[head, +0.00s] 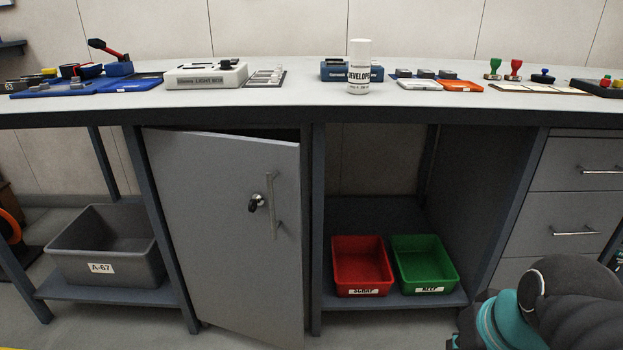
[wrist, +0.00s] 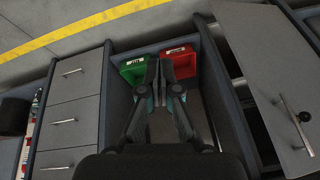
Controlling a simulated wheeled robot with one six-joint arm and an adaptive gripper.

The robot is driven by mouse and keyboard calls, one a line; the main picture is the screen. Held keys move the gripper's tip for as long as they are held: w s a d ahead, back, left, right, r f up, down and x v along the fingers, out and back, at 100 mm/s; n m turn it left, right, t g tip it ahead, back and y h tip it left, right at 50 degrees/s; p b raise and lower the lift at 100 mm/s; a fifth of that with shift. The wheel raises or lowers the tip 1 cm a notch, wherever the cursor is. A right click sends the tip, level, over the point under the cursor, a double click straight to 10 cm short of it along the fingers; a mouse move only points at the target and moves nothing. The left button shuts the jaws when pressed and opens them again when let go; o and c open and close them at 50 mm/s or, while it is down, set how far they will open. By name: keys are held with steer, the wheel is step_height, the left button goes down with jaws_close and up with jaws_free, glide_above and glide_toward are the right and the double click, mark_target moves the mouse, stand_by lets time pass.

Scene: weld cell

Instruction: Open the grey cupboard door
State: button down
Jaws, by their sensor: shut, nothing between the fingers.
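The grey cupboard door (head: 215,220) is under the bench, left of centre in the head view. It stands slightly ajar, its right edge swung out and a dark gap above its top edge. My gripper (wrist: 160,68) is shut and empty, pointing toward the open bay beside the cupboard, apart from the handle. The head view shows only part of my arm at lower right.
A red bin (head: 361,266) and a green bin (head: 424,264) sit on the low shelf right of the door. A grey bin (head: 105,245) stands at left. Drawers (head: 575,190) are at right. The bench top (head: 310,95) holds several tools and a white bottle (head: 359,68).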

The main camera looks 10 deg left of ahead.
steer(key=w+a+r+g+y+p, duration=0.25)
steer(key=w+a+g+y, duration=0.2)
steer(key=a, duration=0.55)
steer(key=n+g+y+p, duration=0.15)
steer(key=y+p, duration=0.25)
steer(key=y, duration=0.8)
glide_toward(288, 186)
steer(key=s+a, duration=0.1)
steer(key=a, duration=0.2)
steer(key=s+a+r, duration=0.1)
steer(key=a, duration=0.2)
steer(key=s+a+p, duration=0.1)
steer(key=a, duration=0.2)
steer(key=shift+r, duration=0.2)
